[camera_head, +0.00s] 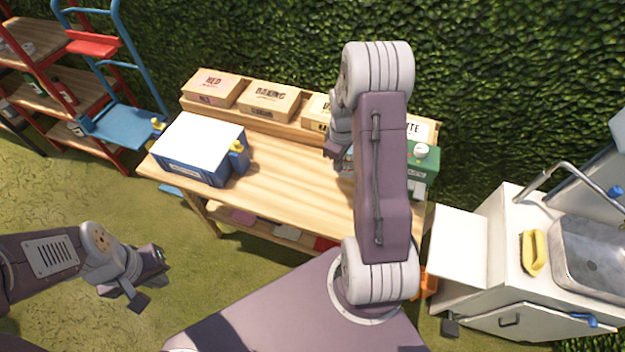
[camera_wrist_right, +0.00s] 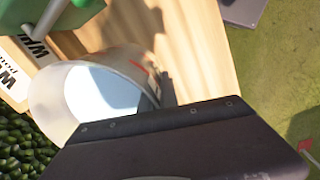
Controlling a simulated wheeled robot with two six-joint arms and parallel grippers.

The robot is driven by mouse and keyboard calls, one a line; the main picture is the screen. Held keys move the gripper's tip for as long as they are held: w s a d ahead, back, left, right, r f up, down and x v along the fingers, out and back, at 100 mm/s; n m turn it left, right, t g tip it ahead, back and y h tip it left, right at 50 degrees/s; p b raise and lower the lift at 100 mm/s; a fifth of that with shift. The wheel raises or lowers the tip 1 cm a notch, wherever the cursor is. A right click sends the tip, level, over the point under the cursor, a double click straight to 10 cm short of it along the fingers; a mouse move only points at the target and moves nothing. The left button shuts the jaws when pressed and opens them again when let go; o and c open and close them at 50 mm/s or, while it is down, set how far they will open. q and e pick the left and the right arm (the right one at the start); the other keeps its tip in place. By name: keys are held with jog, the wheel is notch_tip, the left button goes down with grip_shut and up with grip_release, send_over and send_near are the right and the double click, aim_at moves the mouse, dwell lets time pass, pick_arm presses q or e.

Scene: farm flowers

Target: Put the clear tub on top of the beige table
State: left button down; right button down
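The beige wooden table (camera_head: 290,180) stands against the hedge. A clear, whitish tub (camera_wrist_right: 50,100) shows at the left of the right wrist view, partly hidden behind a dark gripper part. It is over or on the wooden tabletop (camera_wrist_right: 195,50); I cannot tell whether it touches the wood. In the head view the tub is mostly hidden by my right arm. My right gripper (camera_head: 335,157) points down over the table's back part, right beside the tub; its grip is not clear. My left gripper (camera_head: 148,280) is open and empty, over the grass, left of the table's front.
A blue box with a white top (camera_head: 200,140) sits on the table's left. Labelled boxes (camera_head: 268,98) line its back shelf. A green device (camera_head: 422,160) stands at the right end. A sink unit (camera_head: 590,250) is right of the table. The tabletop's middle is clear.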

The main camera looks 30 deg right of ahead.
jog(key=w+a+f, duration=0.1)
jog(key=a+f, duration=0.2)
jog(key=w+a+f+p, duration=0.1)
jog(key=a+f, duration=0.2)
jog(key=a, duration=0.1)
jog(key=w+a+f+p, duration=0.1)
jog(key=w+a+f, duration=0.1)
jog(key=a+f, duration=0.1)
jog(key=shift+a+f, duration=0.25)
jog(key=shift+f, duration=0.2)
jog(key=shift+w+f, duration=0.15)
jog(key=shift+f, duration=0.25)
jog(key=c, duration=1.6)
grip_release()
jog(key=shift+f, duration=0.1)
